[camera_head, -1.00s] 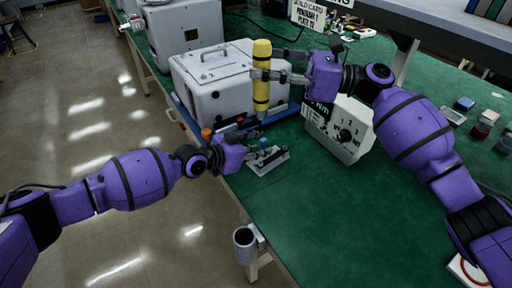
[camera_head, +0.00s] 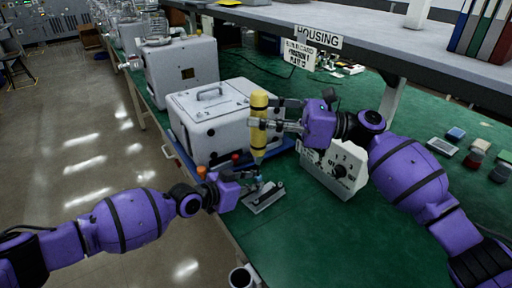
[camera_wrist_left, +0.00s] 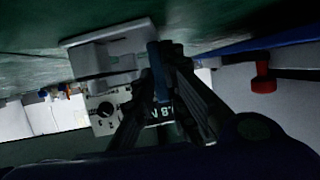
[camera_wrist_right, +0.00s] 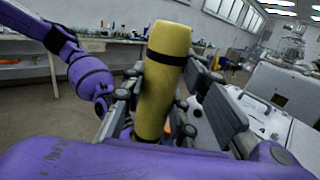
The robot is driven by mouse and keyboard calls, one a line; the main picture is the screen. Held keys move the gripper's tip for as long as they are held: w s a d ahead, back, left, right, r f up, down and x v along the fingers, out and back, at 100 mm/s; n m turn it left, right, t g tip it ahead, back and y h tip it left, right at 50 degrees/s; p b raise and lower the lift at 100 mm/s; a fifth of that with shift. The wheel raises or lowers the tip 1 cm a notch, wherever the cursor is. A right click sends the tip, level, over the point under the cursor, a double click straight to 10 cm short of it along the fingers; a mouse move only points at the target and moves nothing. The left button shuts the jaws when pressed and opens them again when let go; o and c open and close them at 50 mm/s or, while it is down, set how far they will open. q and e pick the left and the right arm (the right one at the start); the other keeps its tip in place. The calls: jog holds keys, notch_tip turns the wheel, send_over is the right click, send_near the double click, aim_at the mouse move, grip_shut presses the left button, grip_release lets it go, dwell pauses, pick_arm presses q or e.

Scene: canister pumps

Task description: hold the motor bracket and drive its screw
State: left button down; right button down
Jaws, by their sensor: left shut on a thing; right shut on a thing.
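The grey motor bracket (camera_head: 264,197) sits on the green bench mat near its left edge. My left gripper (camera_head: 249,182) is shut on the bracket at its left side. In the left wrist view the bracket (camera_wrist_left: 105,52) shows beyond the fingers, with a blue part (camera_wrist_left: 158,70) at the fingertips. My right gripper (camera_head: 270,124) is shut around a yellow screwdriver (camera_head: 258,128), held upright with its lower end above the bracket. The screwdriver handle (camera_wrist_right: 163,75) also shows between the right fingers in the right wrist view. The screw is not discernible, and I cannot tell whether the tip touches it.
A white housing with a handle (camera_head: 215,118) stands just behind the bracket. A white box with a numbered dial (camera_head: 336,168) stands to the right. A red-topped part (camera_head: 201,172) is near the left arm. The mat in front is clear.

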aim_at(259, 148)
jog(key=f+m+t, duration=0.1)
jog(key=f, duration=0.1)
jog(key=s+f+m+t, duration=0.1)
jog(key=f+t, duration=0.1)
jog(key=f, duration=0.1)
jog(key=f+t, duration=0.1)
jog(key=f, duration=0.1)
jog(key=shift+s+a+f+m+t+h, duration=0.25)
jog(key=shift+s+a+m+t+h, duration=0.05)
jog(key=shift+s+a+m+h, duration=0.1)
jog(key=shift+w+r+m+t, duration=0.1)
jog(key=shift+r+m+t, duration=0.1)
jog(key=shift+m+t, duration=0.45)
jog(key=r+t+h, duration=0.1)
jog(key=w+r+m+t, duration=0.1)
jog(key=r+t, duration=0.1)
jog(key=shift+a+r+h, duration=0.1)
jog(key=shift+r+h, duration=0.15)
jog(key=shift+h, duration=0.15)
jog(key=shift+w+d+r+m+t, duration=0.25)
jog(key=shift+w+r+m, duration=0.1)
jog(key=shift+m, duration=0.1)
jog(key=shift+f, duration=3.3)
jog(key=shift+f, duration=0.35)
jog(key=shift+r, duration=0.1)
